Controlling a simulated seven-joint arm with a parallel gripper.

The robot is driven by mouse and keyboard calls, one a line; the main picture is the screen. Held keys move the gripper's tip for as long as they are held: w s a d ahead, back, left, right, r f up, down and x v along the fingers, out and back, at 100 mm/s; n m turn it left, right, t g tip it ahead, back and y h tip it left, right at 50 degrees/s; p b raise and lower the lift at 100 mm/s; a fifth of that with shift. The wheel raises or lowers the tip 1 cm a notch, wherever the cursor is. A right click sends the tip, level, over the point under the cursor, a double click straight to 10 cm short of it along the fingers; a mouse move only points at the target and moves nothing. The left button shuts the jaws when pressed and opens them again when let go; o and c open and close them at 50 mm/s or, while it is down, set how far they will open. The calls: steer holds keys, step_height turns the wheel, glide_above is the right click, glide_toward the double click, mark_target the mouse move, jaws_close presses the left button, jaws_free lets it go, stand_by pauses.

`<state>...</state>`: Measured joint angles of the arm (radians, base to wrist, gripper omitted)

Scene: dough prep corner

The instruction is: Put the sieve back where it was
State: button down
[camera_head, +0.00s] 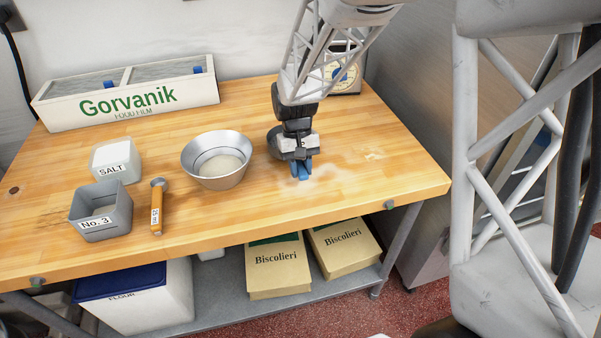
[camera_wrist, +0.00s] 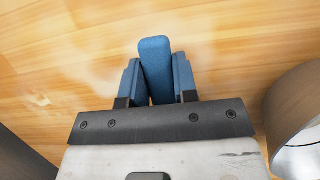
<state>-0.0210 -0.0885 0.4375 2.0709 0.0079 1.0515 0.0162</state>
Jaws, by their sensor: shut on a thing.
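My gripper (camera_head: 301,170) is low over the right part of the wooden worktop, to the right of the metal bowl. In the wrist view my gripper (camera_wrist: 157,80) is shut on a blue handle (camera_wrist: 154,50), whose rounded end sticks out past the fingers. A dark grey rounded body (camera_head: 273,140) shows just behind and left of my gripper; it looks like the drum of the sieve, with the blue handle as its grip. Most of the sieve is hidden by my gripper. I cannot tell whether it touches the worktop.
The metal bowl (camera_head: 190,158) holds something pale. White dust (camera_head: 325,165) lies by my gripper. A Gorvanik box (camera_head: 130,103) and a scale (camera_head: 346,80) stand behind. The right front worktop is clear.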

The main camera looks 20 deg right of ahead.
steer(key=shift+f, duration=1.15)
steer(key=c, duration=0.9)
jaws_free()
steer(key=v, duration=1.2)
